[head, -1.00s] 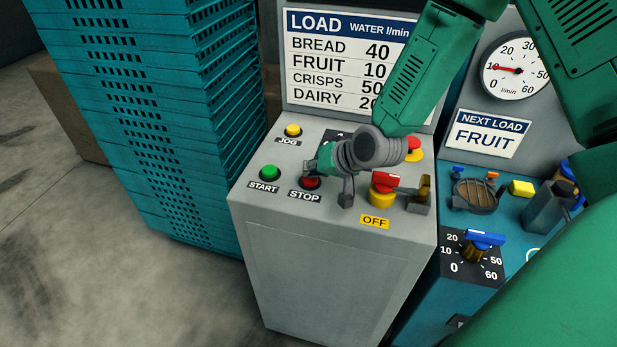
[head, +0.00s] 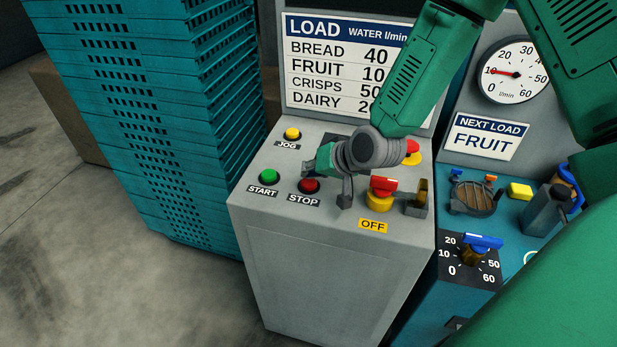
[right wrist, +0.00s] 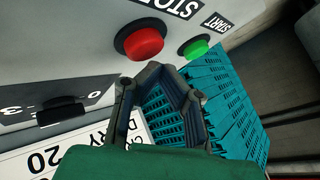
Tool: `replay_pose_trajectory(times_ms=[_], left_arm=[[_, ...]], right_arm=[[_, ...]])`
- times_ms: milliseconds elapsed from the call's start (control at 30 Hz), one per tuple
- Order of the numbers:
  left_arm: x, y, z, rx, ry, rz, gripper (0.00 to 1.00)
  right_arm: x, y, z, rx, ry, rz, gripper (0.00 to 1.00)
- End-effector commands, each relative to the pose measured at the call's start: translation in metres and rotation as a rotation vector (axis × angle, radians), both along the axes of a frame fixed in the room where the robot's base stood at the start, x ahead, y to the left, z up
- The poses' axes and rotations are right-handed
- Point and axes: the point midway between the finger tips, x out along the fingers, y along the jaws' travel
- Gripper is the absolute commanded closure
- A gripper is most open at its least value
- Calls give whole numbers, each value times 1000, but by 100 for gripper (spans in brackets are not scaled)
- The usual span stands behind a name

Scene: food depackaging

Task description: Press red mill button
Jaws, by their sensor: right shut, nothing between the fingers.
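The red STOP button (head: 308,186) sits on the sloped grey panel (head: 270,215), above its STOP label and right of the green START button (head: 269,177). In the right wrist view the red button (right wrist: 142,40) is fully in sight, just beyond the fingertips. My right gripper (head: 314,170) is shut and empty, beside and slightly above the button in the head view. Its dark fingers also show in the right wrist view (right wrist: 158,70). A small gap seems to separate tips and button. My left gripper is not in view.
A yellow JOG button (head: 292,133), a red switch on a yellow base (head: 381,193) marked OFF and a red-and-yellow button (head: 412,152) share the panel. Stacked teal crates (head: 160,130) stand left. A blue dial unit (head: 473,256) stands right. Open floor lies front left.

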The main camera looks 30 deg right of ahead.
Motion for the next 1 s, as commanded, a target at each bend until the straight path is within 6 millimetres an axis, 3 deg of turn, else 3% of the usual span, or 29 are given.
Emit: replay_pose_trajectory(times_ms=[467,1000], left_arm=[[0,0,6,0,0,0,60],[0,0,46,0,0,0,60]], right_arm=[[0,0,7,0,-1,-1,100],[0,0,54,0,-1,-1,100]])
